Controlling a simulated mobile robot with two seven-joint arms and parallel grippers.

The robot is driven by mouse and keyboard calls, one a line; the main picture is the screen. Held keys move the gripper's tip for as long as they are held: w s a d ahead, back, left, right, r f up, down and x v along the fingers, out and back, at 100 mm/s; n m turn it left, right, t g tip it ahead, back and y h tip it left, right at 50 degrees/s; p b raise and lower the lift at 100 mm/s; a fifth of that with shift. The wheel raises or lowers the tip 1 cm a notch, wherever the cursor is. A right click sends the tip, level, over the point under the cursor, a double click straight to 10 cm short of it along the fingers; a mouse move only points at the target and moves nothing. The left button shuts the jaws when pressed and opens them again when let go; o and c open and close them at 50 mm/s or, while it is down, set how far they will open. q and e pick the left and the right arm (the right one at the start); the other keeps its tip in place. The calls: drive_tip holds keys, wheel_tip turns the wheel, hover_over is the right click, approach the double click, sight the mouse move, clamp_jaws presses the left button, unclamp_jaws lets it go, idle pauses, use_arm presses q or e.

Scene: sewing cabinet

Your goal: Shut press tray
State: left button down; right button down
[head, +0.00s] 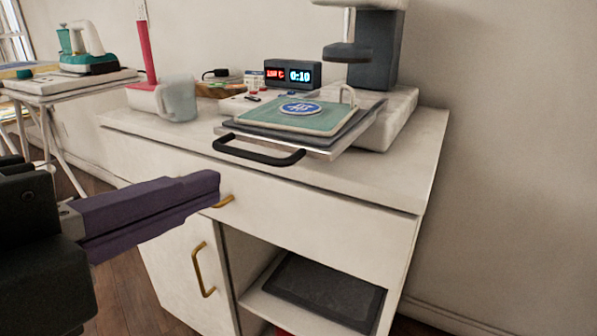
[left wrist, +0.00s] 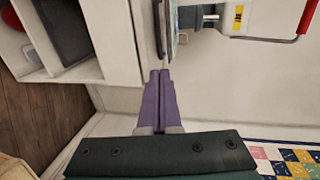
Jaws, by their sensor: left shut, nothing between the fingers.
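The press tray (head: 337,144) is pulled out toward the front of the white heat press (head: 397,120), with its black handle (head: 258,152) over the cabinet's front edge. A green mat (head: 297,117) with a blue round patch (head: 300,108) lies on the tray. My left gripper (head: 217,187) is shut and empty, in front of the cabinet, left of and below the handle in the head view. Its purple fingers also show closed together in the left wrist view (left wrist: 160,75). I cannot tell whether they touch anything. My right gripper is not in view.
The white cabinet (head: 300,215) has a drawer, brass handles and an open shelf with a dark flat item (head: 318,290). A cup (head: 178,99) and a digital timer (head: 292,74) stand on top. An ironing board (head: 75,85) with an iron is at left.

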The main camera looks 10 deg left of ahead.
sight(275, 161)
use_arm(q)
drive_tip(key=b+x, duration=0.1)
drive_tip(key=x, duration=0.6)
drive_tip(key=shift+w+d, duration=0.15)
drive_tip(key=shift+w, duration=0.1)
drive_tip(key=shift+w+d+f, duration=0.1)
drive_tip(key=shift+w, duration=0.1)
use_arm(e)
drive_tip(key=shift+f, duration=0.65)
